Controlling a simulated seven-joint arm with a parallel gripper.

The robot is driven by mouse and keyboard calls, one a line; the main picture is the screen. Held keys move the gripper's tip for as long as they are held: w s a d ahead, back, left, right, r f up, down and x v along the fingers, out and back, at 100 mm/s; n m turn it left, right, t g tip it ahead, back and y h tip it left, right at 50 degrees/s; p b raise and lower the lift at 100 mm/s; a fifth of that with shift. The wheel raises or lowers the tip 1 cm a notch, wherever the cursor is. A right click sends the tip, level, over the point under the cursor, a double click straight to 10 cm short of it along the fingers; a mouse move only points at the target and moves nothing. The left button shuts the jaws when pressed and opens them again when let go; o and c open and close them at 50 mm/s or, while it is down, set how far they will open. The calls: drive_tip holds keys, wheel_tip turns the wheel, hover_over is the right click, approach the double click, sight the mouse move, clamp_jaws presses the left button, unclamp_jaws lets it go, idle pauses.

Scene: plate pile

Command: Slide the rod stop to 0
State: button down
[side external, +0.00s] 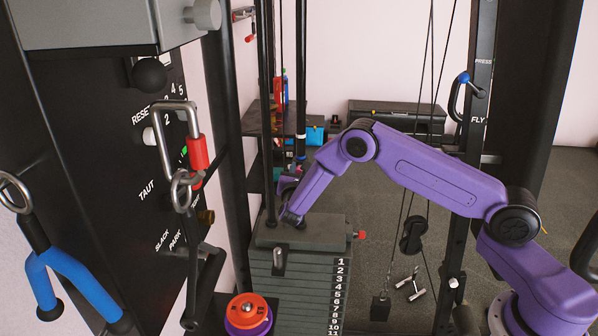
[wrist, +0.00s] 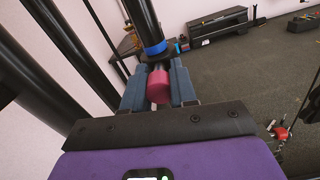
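In the wrist view, a pink-red knob (wrist: 158,88) sits between the two blue-grey fingers of my gripper (wrist: 158,75). Behind it a thick dark rod carries a bright blue band (wrist: 155,48). I cannot tell for sure which of these parts is the rod stop. The fingers flank the knob closely on both sides, and whether they press on it is unclear. In the side view, my gripper (side external: 289,196) is low over the top of the weight stack (side external: 300,232), beside the rods. No 0 mark is readable.
The stack front carries numbers from 1 downward, with a red knob (side external: 361,235) at its right. A dark labelled panel (side external: 130,150) and a red-sleeved carabiner (side external: 197,153) stand at left. Cables and a pulley (side external: 413,234) hang at right. Open floor lies beyond.

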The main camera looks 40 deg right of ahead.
wheel_tip(320, 180, down, 14)
drive_tip(key=shift+f, duration=0.25)
idle(0.4)
drive_tip(key=c, duration=0.9)
unclamp_jaws()
drive_tip(key=shift+s+a, duration=0.1)
drive_tip(key=v, duration=1.7)
drive_tip(key=shift+s+a+r, duration=0.1)
